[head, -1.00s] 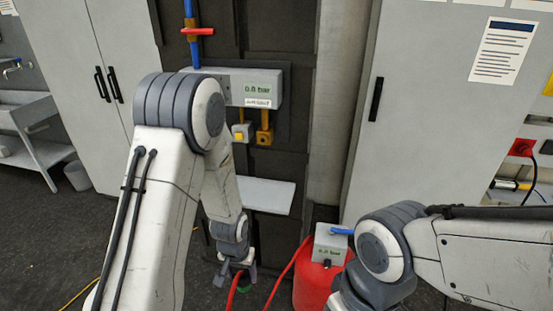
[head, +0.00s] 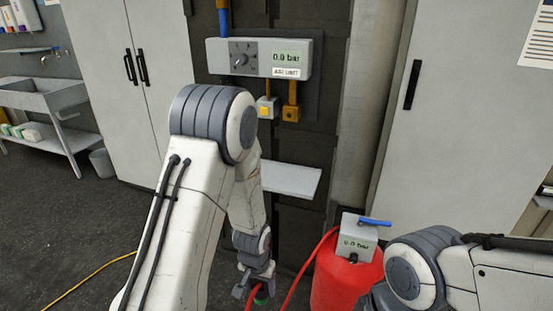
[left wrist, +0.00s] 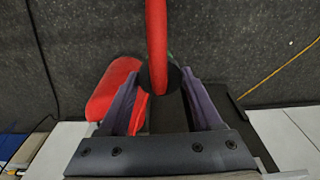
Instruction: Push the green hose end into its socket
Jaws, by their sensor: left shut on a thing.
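My left gripper (head: 257,284) hangs low in front of the wall, shut at the hose end. The green hose end (head: 261,297) shows just below its fingers, with the red hose (head: 250,299) beside it. In the left wrist view, the fingers of my left gripper (left wrist: 160,100) close around a dark round collar (left wrist: 173,80), and the red hose (left wrist: 157,40) runs up from it. Only a sliver of green shows behind the collar. I cannot clearly pick out the socket. My right arm enters at the lower right of the head view; its gripper is out of the picture.
A grey wall box (head: 260,58) with a dial reads 0.0 bar. Below it are a yellow button (head: 266,108), an orange fitting (head: 291,113) and a pale shelf (head: 290,180). A red tank (head: 340,285) with a gauge box (head: 358,238) and blue lever (head: 375,222) stands right of my left gripper.

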